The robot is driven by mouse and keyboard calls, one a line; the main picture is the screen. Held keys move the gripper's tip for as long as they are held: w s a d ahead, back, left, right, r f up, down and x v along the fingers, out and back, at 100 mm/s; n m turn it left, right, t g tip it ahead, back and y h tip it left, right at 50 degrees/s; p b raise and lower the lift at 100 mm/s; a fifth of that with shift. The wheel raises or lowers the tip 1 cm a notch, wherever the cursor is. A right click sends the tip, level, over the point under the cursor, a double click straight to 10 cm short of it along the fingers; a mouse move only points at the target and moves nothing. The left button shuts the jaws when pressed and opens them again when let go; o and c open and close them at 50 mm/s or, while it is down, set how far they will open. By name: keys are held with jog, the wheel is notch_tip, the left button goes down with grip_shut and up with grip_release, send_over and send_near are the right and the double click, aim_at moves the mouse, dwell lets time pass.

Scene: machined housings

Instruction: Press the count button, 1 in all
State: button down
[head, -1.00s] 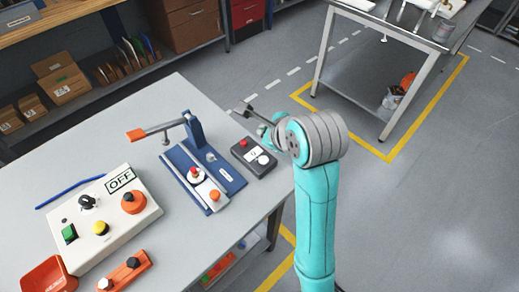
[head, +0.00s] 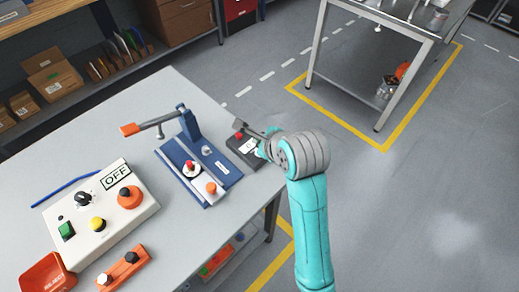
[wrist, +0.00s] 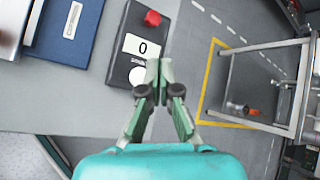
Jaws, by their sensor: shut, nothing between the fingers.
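The counter box (head: 234,146) is dark grey and lies near the right edge of the workbench. In the wrist view the box (wrist: 122,68) carries a red button (wrist: 152,18), a display (wrist: 142,47) reading 0, and a round white button (wrist: 137,77). No label tells which is the count button. My gripper (wrist: 159,69) is shut and empty, its tips in line just right of the white button. In the head view my gripper (head: 240,125) is over the box and partly hides it. I cannot tell the height of the tips or whether they touch.
A blue lever fixture (head: 190,160) stands left of the box, its orange-ended arm raised. Further left are a white control panel (head: 85,240) marked OFF, an orange two-button strip (head: 124,268) and an orange tray (head: 48,275). Open floor lies right of the workbench.

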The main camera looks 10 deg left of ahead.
jog(key=shift+f, duration=1)
jog(key=shift+f, duration=0.15)
dwell(0.7)
jog(key=shift+f, duration=0.2)
jog(key=shift+f, duration=0.55)
dwell(0.7)
jog(key=shift+r, duration=0.15)
dwell(0.3)
jog(key=shift+r, duration=0.8)
jog(key=shift+r, duration=2.5)
